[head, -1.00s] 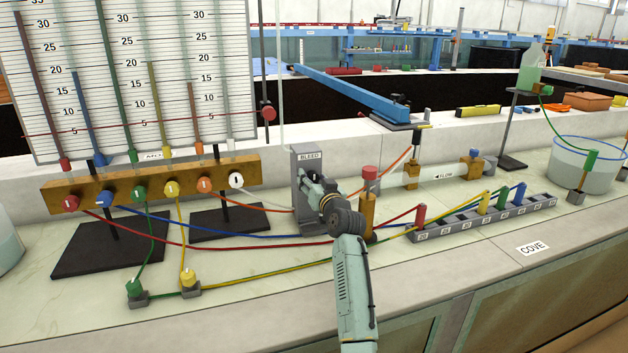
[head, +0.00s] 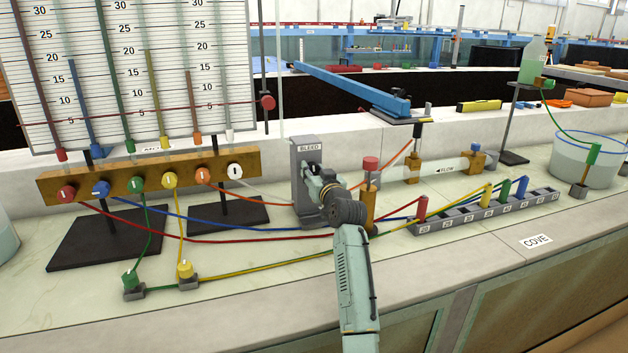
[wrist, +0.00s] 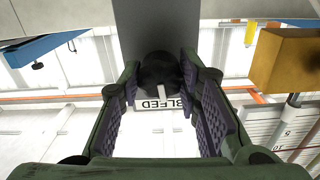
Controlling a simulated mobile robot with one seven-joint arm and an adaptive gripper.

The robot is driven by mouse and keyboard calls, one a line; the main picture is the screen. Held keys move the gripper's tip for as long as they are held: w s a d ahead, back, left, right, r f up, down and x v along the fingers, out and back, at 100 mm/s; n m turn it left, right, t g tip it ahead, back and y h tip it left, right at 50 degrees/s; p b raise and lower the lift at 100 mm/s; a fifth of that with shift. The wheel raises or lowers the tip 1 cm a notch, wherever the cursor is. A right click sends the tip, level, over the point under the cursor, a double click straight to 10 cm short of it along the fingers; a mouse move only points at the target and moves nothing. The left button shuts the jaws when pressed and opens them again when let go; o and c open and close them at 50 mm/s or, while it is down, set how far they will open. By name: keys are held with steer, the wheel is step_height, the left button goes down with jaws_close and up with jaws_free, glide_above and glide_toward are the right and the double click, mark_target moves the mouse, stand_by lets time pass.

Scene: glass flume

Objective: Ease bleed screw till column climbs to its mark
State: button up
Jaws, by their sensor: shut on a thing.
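The bleed block (head: 303,203) is an upright grey stand labelled BLEED, right of the manometer board. Its bleed screw is a round black knob (wrist: 157,70) with a pale pointer mark, seen in the wrist view. My gripper (wrist: 160,84) is shut on that knob, one ribbed pad on each side. In the head view my gripper (head: 314,174) hides most of the knob. The manometer board (head: 220,50) carries several coloured columns at different heights behind a thin red line with a red slider knob (head: 268,102). The frames do not show which column the task means.
A brass manifold (head: 120,181) with coloured taps stands at the left. A brass post with a red cap (head: 370,163) stands close right of my gripper. Coloured hoses cross the bench to a numbered grey rack (head: 465,217). The bench front is mostly clear.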

steer(key=shift+f+n+b, duration=0.3)
steer(key=shift+n+b, duration=0.4)
steer(key=shift+b, duration=0.35)
steer(key=shift+r+n+b, duration=0.25)
steer(key=shift+n+b, duration=0.1)
steer(key=shift+n, duration=0.15)
steer(key=o, duration=1.1)
steer(key=shift+o, duration=0.2)
steer(key=v, duration=1.2)
steer(key=shift+r, duration=0.1)
